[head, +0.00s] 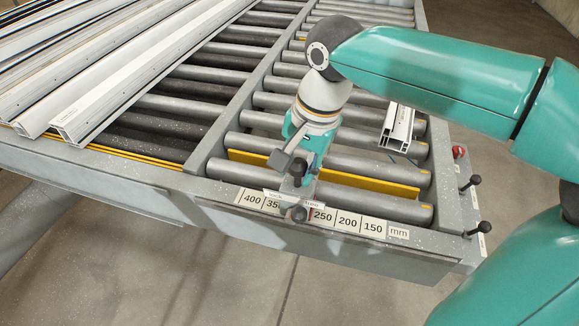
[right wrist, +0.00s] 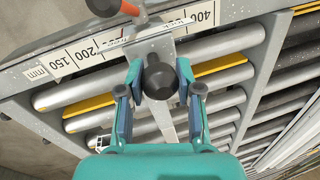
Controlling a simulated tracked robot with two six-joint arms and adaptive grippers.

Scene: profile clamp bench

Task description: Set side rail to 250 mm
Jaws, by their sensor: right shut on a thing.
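A scale strip (head: 348,222) with marks from 400 to 150 mm runs along the bench's front edge. The side rail's carriage (head: 294,197), with a small white plate, sits over it between the 350 and 250 labels and hides the 300 mark. A red mark shows just left of the 250 label. My right gripper (head: 299,168) is above the carriage. In the right wrist view its fingers are shut on the black round knob (right wrist: 160,77). A dark lever (right wrist: 103,6) and an orange-red part (right wrist: 130,16) lie beyond it. My left gripper is out of view.
Grey rollers (head: 373,207) and a yellow strip (head: 375,185) lie behind the scale. A short white profile (head: 398,126) rests on rollers at right. Long white profiles (head: 130,75) lie at upper left. Black-knobbed handles (head: 485,227) project at the right edge.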

